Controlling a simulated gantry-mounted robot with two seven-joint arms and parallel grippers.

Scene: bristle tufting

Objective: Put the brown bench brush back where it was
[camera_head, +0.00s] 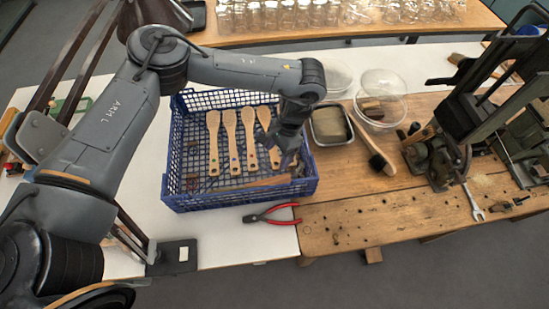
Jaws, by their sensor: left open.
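A brush with a brown wooden handle and a dark bristle end (376,154) lies on the wooden bench, right of the metal tin. Another brush-like thing with dark bristles (458,61) lies at the back right. A long brown wooden piece (250,186) lies along the front inside of the blue crate; I cannot tell whether it is a brush. My left gripper (290,152) is open over the right part of the crate, close to the pale brush bodies. Its fingertips are small and partly lost against the crate. My right gripper is not in view.
The blue crate (240,200) holds several pale wooden brush bodies. Red-handled pliers (272,214) lie in front of it. A metal tin (328,125) and clear bowls (381,98) stand to its right. A dark machine (455,130) stands at right. The bench front (370,215) is mostly clear.

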